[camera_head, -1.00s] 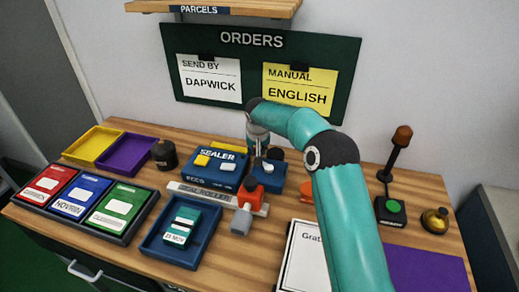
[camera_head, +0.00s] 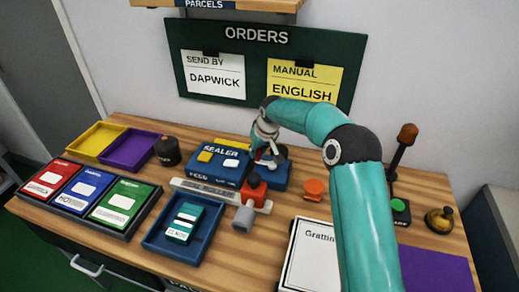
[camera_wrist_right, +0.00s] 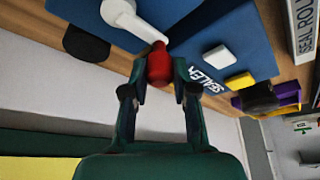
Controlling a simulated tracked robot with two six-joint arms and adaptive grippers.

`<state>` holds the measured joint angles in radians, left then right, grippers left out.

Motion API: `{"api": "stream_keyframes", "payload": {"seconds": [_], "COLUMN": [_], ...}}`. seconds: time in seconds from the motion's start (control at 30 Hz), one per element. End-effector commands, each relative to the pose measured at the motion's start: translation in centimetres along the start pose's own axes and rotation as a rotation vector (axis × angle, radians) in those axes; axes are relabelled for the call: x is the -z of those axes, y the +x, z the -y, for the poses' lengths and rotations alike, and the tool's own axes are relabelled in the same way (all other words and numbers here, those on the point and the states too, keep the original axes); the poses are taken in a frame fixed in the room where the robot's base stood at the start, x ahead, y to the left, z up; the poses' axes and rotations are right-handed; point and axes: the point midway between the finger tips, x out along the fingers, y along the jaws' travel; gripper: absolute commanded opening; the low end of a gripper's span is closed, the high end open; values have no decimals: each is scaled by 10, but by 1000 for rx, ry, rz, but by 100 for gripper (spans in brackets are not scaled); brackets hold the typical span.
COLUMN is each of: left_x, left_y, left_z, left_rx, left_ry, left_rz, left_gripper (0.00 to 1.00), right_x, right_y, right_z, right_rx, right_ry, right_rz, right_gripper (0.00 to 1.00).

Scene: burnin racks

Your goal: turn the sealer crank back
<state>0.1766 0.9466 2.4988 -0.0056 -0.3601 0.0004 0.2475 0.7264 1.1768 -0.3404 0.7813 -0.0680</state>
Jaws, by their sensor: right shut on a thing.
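The sealer (camera_head: 237,167) is a blue box near the back of the bench, with a yellow button, a white button and a crank on its right part. My right gripper (camera_head: 264,152) reaches down over that crank from the right. In the right wrist view, the fingers (camera_wrist_right: 158,82) are shut on the crank's red knob (camera_wrist_right: 158,62). The white crank arm (camera_wrist_right: 135,25) runs from the knob to the upper left, above the blue sealer top. In the head view, the gripper partly hides the crank. My left gripper is not in view.
A blue tray (camera_head: 157,247) holds a teal box. An orange knob (camera_head: 314,188) is at the right, a black canister (camera_head: 167,151) at the left.

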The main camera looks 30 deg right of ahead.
Motion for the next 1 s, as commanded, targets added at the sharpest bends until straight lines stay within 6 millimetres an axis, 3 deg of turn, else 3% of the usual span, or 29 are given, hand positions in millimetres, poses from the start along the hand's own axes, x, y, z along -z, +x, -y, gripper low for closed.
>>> {"api": "stream_keyframes", "payload": {"seconds": [0.23,0.27,0.4,0.77,1.0], "left_x": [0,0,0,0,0], "left_y": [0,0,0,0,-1], "left_z": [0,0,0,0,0], "left_rx": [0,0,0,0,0], "left_ry": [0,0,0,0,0], "left_rz": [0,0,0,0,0], "left_gripper": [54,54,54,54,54], "right_x": [0,0,0,0,1], "right_y": [0,0,0,-2,-30], "right_z": [1,1,1,0,0], "right_rx": [1,1,1,0,-1], "right_ry": [-1,-1,-1,1,1], "right_rz": [2,2,2,1,-3], "right_gripper": [0,29,52,54,54]}}
